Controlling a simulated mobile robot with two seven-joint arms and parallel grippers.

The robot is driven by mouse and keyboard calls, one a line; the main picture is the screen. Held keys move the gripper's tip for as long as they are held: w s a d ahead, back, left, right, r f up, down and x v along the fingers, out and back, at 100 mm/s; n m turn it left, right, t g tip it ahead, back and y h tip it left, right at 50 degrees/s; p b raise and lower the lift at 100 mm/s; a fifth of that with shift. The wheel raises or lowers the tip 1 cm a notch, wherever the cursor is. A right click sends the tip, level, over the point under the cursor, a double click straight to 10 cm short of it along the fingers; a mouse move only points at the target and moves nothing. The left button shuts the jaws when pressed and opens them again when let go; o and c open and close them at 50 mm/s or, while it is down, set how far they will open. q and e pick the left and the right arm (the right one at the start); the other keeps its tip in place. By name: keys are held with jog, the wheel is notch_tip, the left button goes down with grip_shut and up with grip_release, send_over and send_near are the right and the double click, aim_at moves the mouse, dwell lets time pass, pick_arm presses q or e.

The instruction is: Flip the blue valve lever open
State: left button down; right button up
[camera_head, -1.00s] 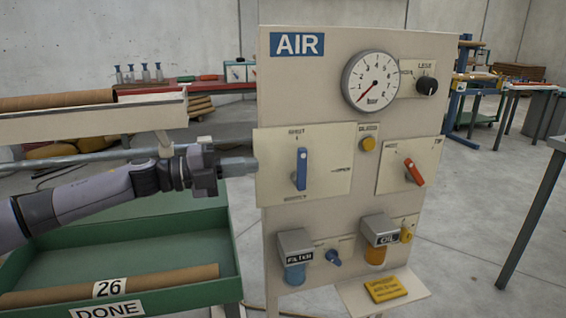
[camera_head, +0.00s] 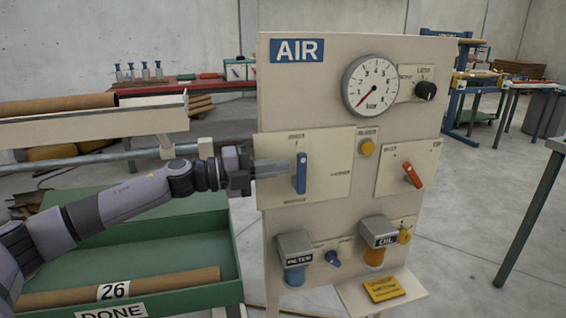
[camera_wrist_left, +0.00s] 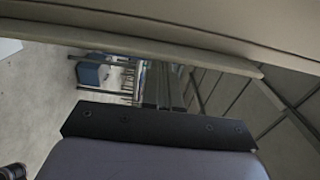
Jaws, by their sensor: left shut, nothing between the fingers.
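The blue valve lever (camera_head: 301,173) stands upright on a cream plate (camera_head: 334,150) on the AIR panel (camera_head: 286,98). My left gripper (camera_head: 290,168) comes in from the left, with its shut fingers just left of the lever. The fingertips are very close to the lever, and I cannot tell whether they touch it. In the left wrist view the fingers (camera_wrist_left: 163,88) show close together with nothing seen between them. The lever cannot be made out there. My right gripper is not in view.
A green tray (camera_head: 180,240) with a cardboard tube (camera_head: 150,284) lies below my left arm. Open floor lies right of the panel.

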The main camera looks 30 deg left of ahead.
pick_arm(q)
jog(key=shift+x, duration=0.8)
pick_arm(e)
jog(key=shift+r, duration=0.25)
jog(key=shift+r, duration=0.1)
